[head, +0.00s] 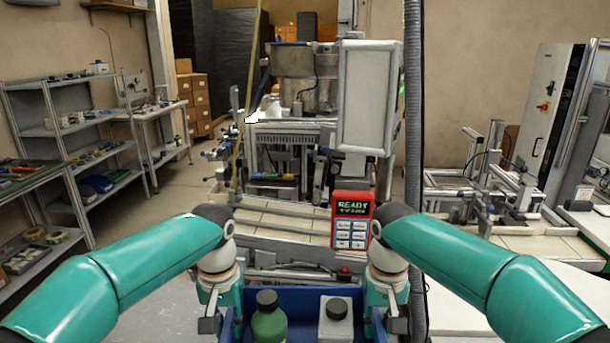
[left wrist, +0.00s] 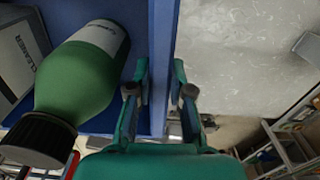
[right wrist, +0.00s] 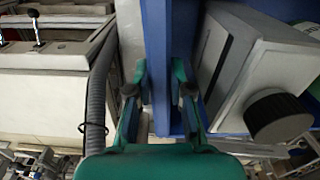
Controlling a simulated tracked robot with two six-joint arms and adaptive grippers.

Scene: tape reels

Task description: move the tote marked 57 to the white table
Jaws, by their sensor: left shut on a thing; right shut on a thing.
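A blue tote (head: 301,297) is at the bottom of the head view, between my two arms; no number shows on it. It holds a green bottle (head: 268,322) and a white container (head: 337,322), both with black caps. My left gripper (head: 222,320) is shut on the tote's left wall (left wrist: 161,50). My right gripper (head: 385,320) is shut on its right wall (right wrist: 156,45). The tote's lower part is out of the head view. A white tabletop (head: 565,295) shows at the lower right, partly behind my right arm.
A machine with a red panel reading READY (head: 351,212) stands straight ahead. A grey ribbed hose (head: 413,130) hangs just right of centre. Metal shelves (head: 50,130) line the left side. Bare floor (head: 170,290) lies at the left.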

